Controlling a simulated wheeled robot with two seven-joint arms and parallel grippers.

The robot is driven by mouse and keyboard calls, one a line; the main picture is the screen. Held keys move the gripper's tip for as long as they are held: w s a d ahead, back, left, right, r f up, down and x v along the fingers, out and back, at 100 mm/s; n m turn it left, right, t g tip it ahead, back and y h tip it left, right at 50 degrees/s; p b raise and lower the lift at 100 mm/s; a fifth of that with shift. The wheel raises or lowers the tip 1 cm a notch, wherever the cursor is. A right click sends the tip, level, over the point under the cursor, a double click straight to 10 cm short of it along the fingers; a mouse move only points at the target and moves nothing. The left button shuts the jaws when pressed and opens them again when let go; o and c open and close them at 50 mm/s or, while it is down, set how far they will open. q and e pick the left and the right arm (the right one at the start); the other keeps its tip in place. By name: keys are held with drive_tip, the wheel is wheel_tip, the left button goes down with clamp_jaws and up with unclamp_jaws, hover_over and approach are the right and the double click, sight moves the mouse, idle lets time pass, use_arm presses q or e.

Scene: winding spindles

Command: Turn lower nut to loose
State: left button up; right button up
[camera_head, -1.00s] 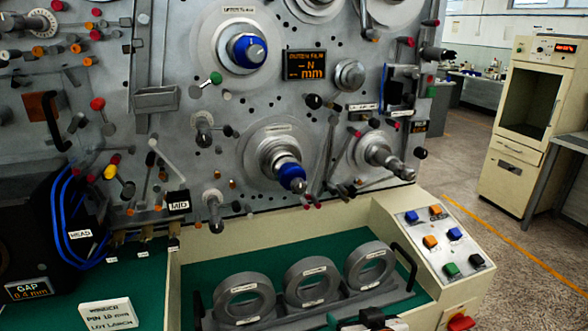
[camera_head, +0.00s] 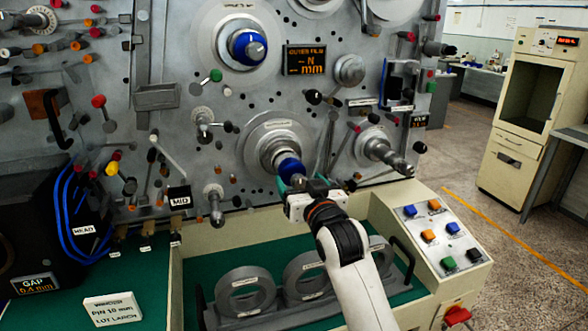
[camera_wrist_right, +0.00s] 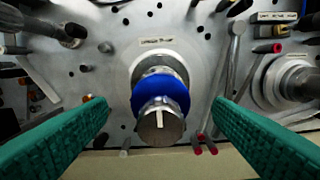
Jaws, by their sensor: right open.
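The lower nut is a blue ring (camera_head: 291,170) on the lower spindle, whose grey flange (camera_head: 262,138) is fixed to the machine face. In the right wrist view the blue nut (camera_wrist_right: 160,97) sits around the spindle, behind a grey end cap (camera_wrist_right: 159,122) with a pale line across it. My right gripper (camera_head: 296,182) is at the spindle's front end. Its two green fingers (camera_wrist_right: 160,125) are spread wide on either side of the nut and do not touch it. The arm hides part of the spindle's front in the head view. My left gripper is not in view.
An upper spindle with a blue nut (camera_head: 247,46) is above. A bare spindle (camera_head: 385,155) stands to the right, with levers and red-tipped pins close by. Grey rings (camera_head: 245,290) on a rack lie below my right arm. A button panel (camera_head: 440,237) is at the right.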

sight(294, 172)
drive_tip(key=shift+p+x, duration=0.4)
drive_tip(key=shift+x, duration=2.1)
drive_tip(key=c, duration=1)
